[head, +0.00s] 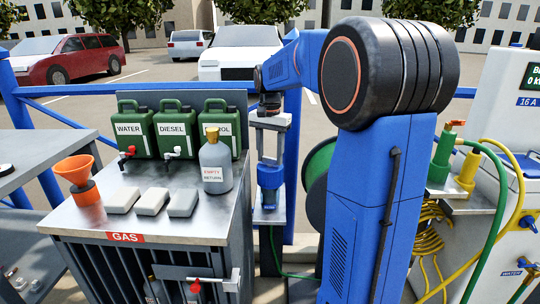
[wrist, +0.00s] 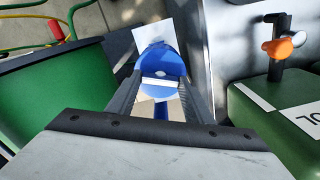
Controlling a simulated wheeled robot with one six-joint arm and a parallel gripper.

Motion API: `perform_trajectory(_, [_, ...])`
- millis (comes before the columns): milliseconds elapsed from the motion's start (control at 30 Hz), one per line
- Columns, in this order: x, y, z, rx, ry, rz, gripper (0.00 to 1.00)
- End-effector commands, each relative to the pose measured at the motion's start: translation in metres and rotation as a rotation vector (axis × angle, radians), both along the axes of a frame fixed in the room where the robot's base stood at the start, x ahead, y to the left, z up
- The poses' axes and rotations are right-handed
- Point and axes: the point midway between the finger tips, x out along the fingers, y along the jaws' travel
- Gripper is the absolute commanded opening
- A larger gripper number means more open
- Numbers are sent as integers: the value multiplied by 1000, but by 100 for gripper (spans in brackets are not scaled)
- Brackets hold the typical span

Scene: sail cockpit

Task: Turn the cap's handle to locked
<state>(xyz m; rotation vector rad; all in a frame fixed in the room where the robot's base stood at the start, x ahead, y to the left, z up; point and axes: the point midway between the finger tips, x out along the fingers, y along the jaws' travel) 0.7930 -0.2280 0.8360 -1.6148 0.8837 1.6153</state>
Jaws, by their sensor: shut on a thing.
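The blue cap (head: 270,178) sits on a small grey stand at the centre, between the metal gas cabinet and my blue arm. In the wrist view the cap (wrist: 160,62) is round and blue, with a pale strip across its near side. My gripper (head: 270,160) points straight down onto the cap from above. In the wrist view its two dark fingers (wrist: 159,85) reach to either side of the cap's handle and are shut on it. The fingers hide much of the handle. Any lock marking is too small to read.
The gas cabinet (head: 125,225) stands close on the left with a grey bottle (head: 215,164) on top and green canisters (head: 175,128) behind. A green hose reel (head: 318,185) is close on the right. A blue rail runs behind.

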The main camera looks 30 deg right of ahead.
Motion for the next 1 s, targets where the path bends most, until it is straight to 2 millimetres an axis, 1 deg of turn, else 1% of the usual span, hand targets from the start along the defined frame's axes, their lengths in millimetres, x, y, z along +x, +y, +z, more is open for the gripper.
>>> perform_trajectory(33, [0, 0, 0, 0, 0, 0, 54])
perform_trajectory(67, [0, 0, 0, 0, 0, 0, 61])
perform_trajectory(100, [0, 0, 0, 0, 0, 0, 66])
perform_trajectory(367, [0, 0, 0, 0, 0, 0, 66])
perform_trajectory(467, [0, 0, 4, 0, -1, 0, 66])
perform_trajectory(533, [0, 0, 10, 0, -1, 0, 66])
perform_trajectory(667, [0, 0, 29, -1, -3, 0, 66])
perform_trajectory(1000, [1, 0, 97, -1, -3, 0, 66])
